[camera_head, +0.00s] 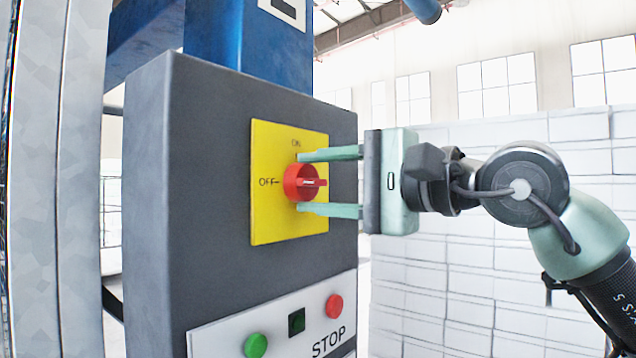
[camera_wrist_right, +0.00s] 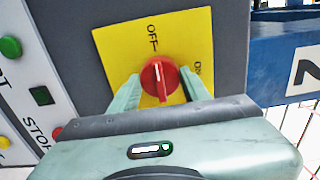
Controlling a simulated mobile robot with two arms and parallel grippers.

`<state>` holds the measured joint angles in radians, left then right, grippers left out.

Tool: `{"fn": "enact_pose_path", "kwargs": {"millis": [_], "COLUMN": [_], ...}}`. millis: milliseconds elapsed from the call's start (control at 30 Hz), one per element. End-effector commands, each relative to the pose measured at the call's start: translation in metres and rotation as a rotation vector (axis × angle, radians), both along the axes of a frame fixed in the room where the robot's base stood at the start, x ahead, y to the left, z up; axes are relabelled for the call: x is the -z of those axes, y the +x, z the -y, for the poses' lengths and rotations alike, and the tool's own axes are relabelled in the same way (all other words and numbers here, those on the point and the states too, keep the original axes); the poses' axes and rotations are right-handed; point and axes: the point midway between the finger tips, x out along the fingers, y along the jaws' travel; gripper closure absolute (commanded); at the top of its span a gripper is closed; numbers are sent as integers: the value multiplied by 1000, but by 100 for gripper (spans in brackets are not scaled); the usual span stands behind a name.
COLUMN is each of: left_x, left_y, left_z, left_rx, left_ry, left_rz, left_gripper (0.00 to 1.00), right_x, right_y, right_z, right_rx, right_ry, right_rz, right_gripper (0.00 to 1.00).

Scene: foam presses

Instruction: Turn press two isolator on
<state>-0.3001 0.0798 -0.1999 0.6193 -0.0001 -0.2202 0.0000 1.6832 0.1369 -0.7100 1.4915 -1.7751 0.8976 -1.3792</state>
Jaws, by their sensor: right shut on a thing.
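The isolator is a red rotary knob (camera_head: 301,182) on a yellow plate (camera_head: 265,225), fixed to a dark grey box (camera_head: 205,200). OFF is printed left of the knob and ON above it. The knob's grip bar with its white line lies horizontal, in line with OFF. In the wrist view, the knob (camera_wrist_right: 160,77) also shows its white line aligned with OFF. My right gripper (camera_head: 302,181) is shut on the knob, one finger above and one below, reaching in from the right. It also shows in the wrist view (camera_wrist_right: 162,84). My left gripper is not in view.
Below on the box is a white panel with a green button (camera_head: 255,345), a dark green square (camera_head: 296,322) and a red STOP button (camera_head: 334,306). A blue column (camera_head: 235,40) rises behind the box. A white sign (camera_wrist_right: 308,72) bears what looks like a sideways 2.

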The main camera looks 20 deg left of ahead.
Motion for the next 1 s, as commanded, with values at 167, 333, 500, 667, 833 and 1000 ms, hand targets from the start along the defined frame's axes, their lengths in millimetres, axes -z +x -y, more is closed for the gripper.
{"fn": "enact_pose_path", "kwargs": {"millis": [167,333,500,667,833,1000], "left_x": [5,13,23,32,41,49], "left_y": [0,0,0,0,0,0], "left_z": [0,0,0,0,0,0], "left_rx": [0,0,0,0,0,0], "left_ry": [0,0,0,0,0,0], "left_rz": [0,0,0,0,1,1], "left_gripper": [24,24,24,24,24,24], "right_x": [3,4,4,4,4,3], "right_y": [0,0,0,0,0,0], "right_z": [0,0,0,0,0,0], "right_rx": [1,1,2,2,1,1], "right_ry": [15,53,104,156,211,267], "right_rz": [-53,-154,-296,-439,-591,-743], "right_gripper": [94,94,94,94,94,94]}}
